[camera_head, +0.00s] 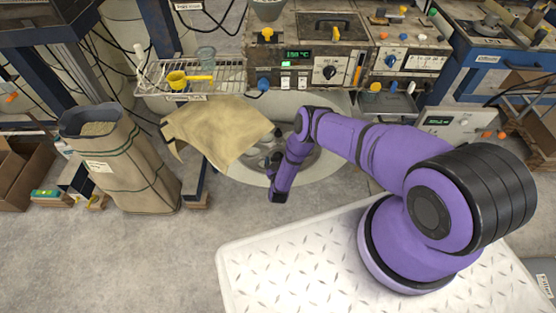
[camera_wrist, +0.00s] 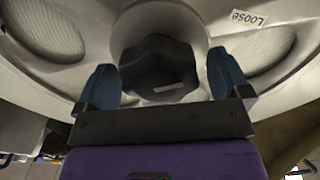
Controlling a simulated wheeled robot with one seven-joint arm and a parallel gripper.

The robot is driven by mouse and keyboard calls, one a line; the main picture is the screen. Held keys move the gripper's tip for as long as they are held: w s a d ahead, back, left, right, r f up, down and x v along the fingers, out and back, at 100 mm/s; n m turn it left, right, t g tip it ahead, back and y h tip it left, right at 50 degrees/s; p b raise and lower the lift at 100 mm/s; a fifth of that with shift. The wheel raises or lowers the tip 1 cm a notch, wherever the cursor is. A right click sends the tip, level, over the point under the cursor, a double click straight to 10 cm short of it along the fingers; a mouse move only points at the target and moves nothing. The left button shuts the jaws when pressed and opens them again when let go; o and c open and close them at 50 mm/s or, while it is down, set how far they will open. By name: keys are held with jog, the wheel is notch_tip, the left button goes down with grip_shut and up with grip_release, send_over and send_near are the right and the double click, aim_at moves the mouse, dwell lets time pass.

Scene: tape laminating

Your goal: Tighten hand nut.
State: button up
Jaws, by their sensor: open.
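The hand nut (camera_wrist: 160,68) is a dark lobed knob at the centre of a round metal wheel (camera_wrist: 50,75). A label reading "LOOSE" (camera_wrist: 249,18) lies on the wheel to the upper right of the nut. In the wrist view my gripper (camera_wrist: 160,84) is open, with one blue finger on each side of the nut and a visible gap on the right. I cannot tell whether the left finger touches it. In the head view the wheel (camera_head: 318,165) stands below the machine, and my arm covers part of it; the nut is mostly hidden there.
A tan cloth (camera_head: 215,130) hangs over the wheel's left side. A filled sack (camera_head: 125,165) stands on the floor at left. A wire shelf (camera_head: 215,78) holds a yellow cup. A control panel (camera_head: 310,62) is above the wheel. The floor (camera_head: 215,240) in front is clear.

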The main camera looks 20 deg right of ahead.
jog(key=c, duration=0.9)
